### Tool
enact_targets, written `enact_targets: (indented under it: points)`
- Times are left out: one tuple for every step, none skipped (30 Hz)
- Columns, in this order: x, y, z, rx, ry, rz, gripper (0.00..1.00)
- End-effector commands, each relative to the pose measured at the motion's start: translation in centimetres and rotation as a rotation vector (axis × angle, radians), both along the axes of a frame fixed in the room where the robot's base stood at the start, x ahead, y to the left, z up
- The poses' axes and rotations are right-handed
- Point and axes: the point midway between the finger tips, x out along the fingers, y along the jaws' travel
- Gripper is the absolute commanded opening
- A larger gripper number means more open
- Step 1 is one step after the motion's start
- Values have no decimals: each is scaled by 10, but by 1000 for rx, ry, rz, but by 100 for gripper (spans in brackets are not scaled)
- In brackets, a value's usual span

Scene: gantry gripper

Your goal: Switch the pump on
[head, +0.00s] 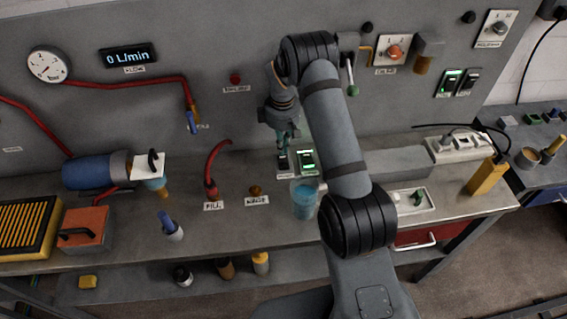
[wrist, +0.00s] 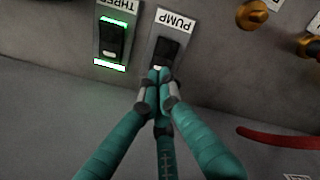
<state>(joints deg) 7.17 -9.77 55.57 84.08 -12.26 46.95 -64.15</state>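A green-lit switch (head: 307,161) labelled THREE stands close beside the pump switch. A beaker of blue liquid (head: 304,200) stands just in front. A red hose (head: 214,167) and a brass knob (head: 255,191) are to the left. The flow display (head: 128,56) reads 0 L/min.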

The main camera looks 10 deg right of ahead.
Motion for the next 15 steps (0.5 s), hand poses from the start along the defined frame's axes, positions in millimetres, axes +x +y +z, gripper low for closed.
enact_targets:
  points:
    - [0,0,0,0,0,0,0]
    - [0,0,0,0,0,0,0]
    - [0,0,0,0,0,0,0]
    - [0,0,0,0,0,0,0]
    - [0,0,0,0,0,0,0]
    - [0,0,0,0,0,0,0]
    - [0,0,0,0,0,0,0]
    - [0,0,-1,0,0,0,0]
    - [0,0,-1,0,0,0,0]
    - [0,0,-2,0,0,0,0]
    - [0,0,-2,0,0,0,0]
    - [0,0,-2,0,0,0,0]
    - [0,0,-3,0,0,0,0]
    - [0,0,-4,0,0,0,0]
    - [0,0,-4,0,0,0,0]
